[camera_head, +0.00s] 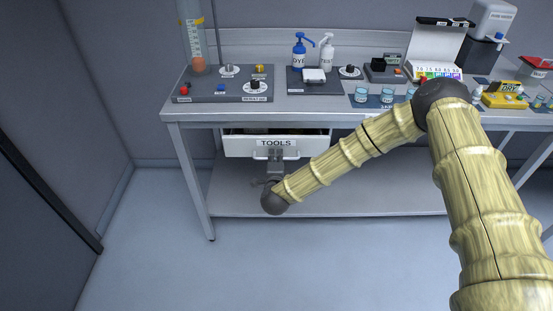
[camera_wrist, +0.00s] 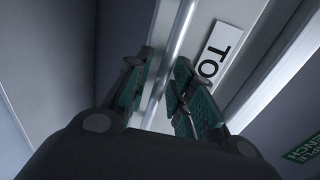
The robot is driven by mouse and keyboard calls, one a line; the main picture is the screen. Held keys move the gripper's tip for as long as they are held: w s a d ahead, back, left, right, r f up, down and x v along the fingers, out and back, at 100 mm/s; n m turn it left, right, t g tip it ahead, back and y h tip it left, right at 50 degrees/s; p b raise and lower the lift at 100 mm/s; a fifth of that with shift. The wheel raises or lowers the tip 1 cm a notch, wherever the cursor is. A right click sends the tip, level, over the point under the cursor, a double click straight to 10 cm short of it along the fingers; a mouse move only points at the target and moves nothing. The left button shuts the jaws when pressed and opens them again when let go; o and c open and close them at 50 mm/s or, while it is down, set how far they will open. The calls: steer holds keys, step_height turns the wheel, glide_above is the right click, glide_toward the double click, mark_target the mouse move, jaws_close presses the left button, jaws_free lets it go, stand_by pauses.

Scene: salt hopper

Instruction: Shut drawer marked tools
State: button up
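The white drawer (camera_head: 232,147) hangs under the bench top, pulled out so that its dark inside shows along the top. Its front bears the label TOOLS (camera_head: 276,143), which also shows cut off and turned in the wrist view (camera_wrist: 217,52). A pale bar handle (camera_head: 259,154) runs across the lower front. My gripper (camera_head: 275,153) is at the handle from the near side. In the wrist view my gripper's fingers (camera_wrist: 164,75) are apart, with a pale bar seen between them. Whether they touch the bar is unclear.
The grey bench (camera_head: 330,110) carries a dosing station (camera_head: 222,92), a blue pump bottle (camera_head: 298,52), a white one (camera_head: 326,54) and several small beakers. A lower shelf (camera_head: 345,202) spans beneath the drawer. The floor in front is clear. A dark panel (camera_head: 40,200) stands at left.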

mark_target(276, 152)
jaws_close()
steer(key=b+x, duration=0.1)
steer(key=x, duration=0.2)
steer(key=shift+w+r+b, duration=0.25)
steer(key=shift+b, duration=0.1)
steer(key=shift+w+r, duration=0.1)
steer(key=shift+r, duration=0.1)
steer(key=shift+o, duration=2)
jaws_free()
steer(key=shift+w+f, duration=0.1)
steer(key=v, duration=1.2)
steer(key=shift+f, duration=0.1)
